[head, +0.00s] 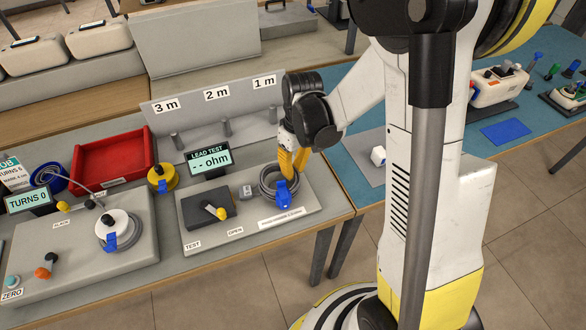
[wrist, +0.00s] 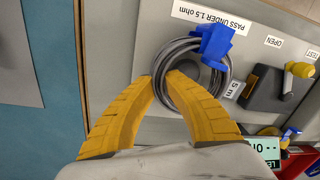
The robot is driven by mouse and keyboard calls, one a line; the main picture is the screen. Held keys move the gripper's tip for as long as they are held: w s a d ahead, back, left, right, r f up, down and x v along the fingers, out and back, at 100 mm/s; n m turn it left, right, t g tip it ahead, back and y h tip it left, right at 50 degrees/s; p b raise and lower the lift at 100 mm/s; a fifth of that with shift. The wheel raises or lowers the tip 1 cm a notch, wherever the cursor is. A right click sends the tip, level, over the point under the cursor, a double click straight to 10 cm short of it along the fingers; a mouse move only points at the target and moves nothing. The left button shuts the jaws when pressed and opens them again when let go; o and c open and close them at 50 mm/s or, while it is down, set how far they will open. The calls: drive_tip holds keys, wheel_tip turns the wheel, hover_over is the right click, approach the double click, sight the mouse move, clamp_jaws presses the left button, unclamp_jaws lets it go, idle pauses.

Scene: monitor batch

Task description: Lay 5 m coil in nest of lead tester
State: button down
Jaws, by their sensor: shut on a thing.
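The grey coil (head: 268,187) with a blue clip or plug (head: 283,190) is at the right end of the lead tester's grey base (head: 222,237). It also shows in the wrist view (wrist: 163,60), around a dark round middle, with a "5 m" tag (wrist: 235,90) beside it. My gripper (head: 292,168) has its yellow fingers shut on the near side of the coil, seen in the wrist view (wrist: 163,88). The coil looks flat and at base level; whether it touches the nest is hard to tell. The tester display (head: 209,158) reads "-- ohm". A yellow-knobbed lever (head: 220,212) stands near "OPEN".
A grey rack (head: 220,100) marked 3 m, 2 m and 1 m, with bare pegs, stands behind the tester. A red tray (head: 112,160), a yellow reel (head: 162,177) and a winder (head: 110,230) showing "TURNS 0" are to the left. A blue-topped table (head: 350,150) adjoins on the right.

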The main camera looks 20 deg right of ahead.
drive_tip(key=shift+f+b, duration=0.3)
drive_tip(key=shift+f, duration=0.05)
drive_tip(key=c, duration=1.5)
unclamp_jaws()
drive_tip(key=shift+o, duration=0.2)
wheel_tip(320, 180, up, 12)
drive_tip(key=d, duration=0.1)
drive_tip(key=shift+w, duration=0.2)
drive_tip(key=shift+d, duration=0.1)
drive_tip(key=s+a+r+m+t, duration=0.1)
drive_tip(key=s+r+m+t, duration=0.1)
drive_tip(key=s, duration=0.4)
drive_tip(key=s+a+r+m+t+h, duration=0.1)
drive_tip(key=s+r+m+t, duration=0.1)
drive_tip(key=s+r+t, duration=0.3)
drive_tip(key=shift+s+t, duration=0.3)
drive_tip(key=shift+s, duration=0.3)
